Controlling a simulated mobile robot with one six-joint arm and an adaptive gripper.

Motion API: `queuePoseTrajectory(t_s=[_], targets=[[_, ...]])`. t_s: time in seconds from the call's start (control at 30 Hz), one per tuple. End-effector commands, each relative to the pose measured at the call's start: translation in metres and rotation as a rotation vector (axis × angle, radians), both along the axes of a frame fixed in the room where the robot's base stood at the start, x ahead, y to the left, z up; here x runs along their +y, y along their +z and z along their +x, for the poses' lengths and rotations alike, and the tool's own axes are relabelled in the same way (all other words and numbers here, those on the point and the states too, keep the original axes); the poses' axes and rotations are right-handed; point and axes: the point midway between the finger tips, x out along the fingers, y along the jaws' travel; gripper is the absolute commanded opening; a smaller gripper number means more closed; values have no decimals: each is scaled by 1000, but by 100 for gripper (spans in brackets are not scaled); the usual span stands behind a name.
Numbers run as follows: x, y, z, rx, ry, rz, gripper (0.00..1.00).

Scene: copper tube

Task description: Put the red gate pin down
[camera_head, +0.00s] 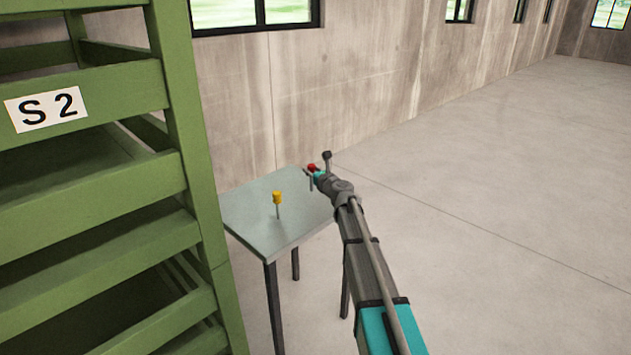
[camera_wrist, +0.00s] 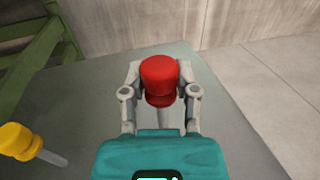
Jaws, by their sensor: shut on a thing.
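The red gate pin (camera_wrist: 159,78) has a red cap and a thin grey shank pointing down. My gripper (camera_wrist: 160,90) is shut on it, one finger on each side just under or at the cap. In the head view the red pin (camera_head: 312,167) is at the tip of my gripper (camera_head: 311,172), over the far right part of the small grey table (camera_head: 250,222). The pin looks upright. Whether its lower end touches the tabletop cannot be told.
A yellow-capped pin (camera_head: 277,198) stands on the table, left of my gripper; it also shows in the wrist view (camera_wrist: 16,140). A green slatted rack (camera_head: 205,150) marked S 2 is close to the table's left side. A concrete wall (camera_head: 330,90) stands behind. The table's front is bare.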

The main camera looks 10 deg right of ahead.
Motion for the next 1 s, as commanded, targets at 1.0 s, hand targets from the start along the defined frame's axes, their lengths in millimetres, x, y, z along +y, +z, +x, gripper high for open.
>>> queuePoseTrajectory(t_s=[1.0], targets=[[-3, -40, 8, 0, 0, 0, 0]])
